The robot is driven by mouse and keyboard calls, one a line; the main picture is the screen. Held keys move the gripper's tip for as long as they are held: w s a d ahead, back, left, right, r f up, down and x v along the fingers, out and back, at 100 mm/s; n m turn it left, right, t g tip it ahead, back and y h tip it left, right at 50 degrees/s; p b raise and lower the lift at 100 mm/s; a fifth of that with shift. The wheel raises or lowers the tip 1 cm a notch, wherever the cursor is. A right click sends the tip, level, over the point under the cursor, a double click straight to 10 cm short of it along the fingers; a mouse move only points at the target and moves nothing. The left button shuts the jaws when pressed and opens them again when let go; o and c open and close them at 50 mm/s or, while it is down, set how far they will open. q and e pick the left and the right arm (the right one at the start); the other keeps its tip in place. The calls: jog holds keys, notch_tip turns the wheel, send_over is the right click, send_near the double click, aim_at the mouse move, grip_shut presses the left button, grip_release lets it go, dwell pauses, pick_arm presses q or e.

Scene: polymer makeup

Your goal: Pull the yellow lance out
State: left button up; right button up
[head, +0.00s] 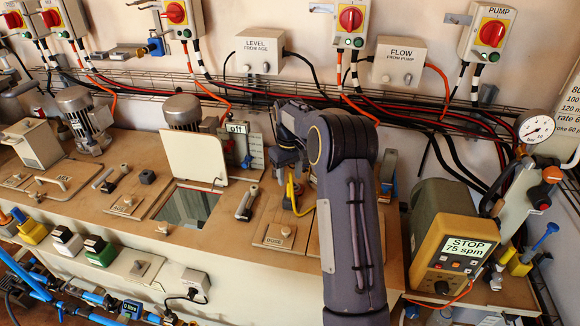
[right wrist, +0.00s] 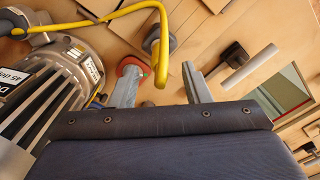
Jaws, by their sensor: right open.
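The yellow lance (head: 292,190) is a thin bent tube on the machine top in the head view, just below the end of my right arm. In the right wrist view the lance (right wrist: 163,50) runs in from the left and bends down, its lower part lying between my fingers in the picture. My right gripper (right wrist: 157,72) is open, with one grey finger on each side of the lance. I cannot tell whether either finger touches it. In the head view my arm covers much of the area around the lance. My left gripper is not in view.
A ribbed motor (right wrist: 65,85) is close by on the left in the right wrist view. An open hatch with a raised lid (head: 195,157) lies left of the lance. A yellow-fronted pump unit (head: 455,245) stands at the right. Cables and wall boxes line the back.

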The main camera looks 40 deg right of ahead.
aim_at(290, 181)
jog(key=shift+f+p, duration=0.4)
jog(key=shift+f, duration=2.35)
jog(key=shift+c, duration=0.4)
grip_shut()
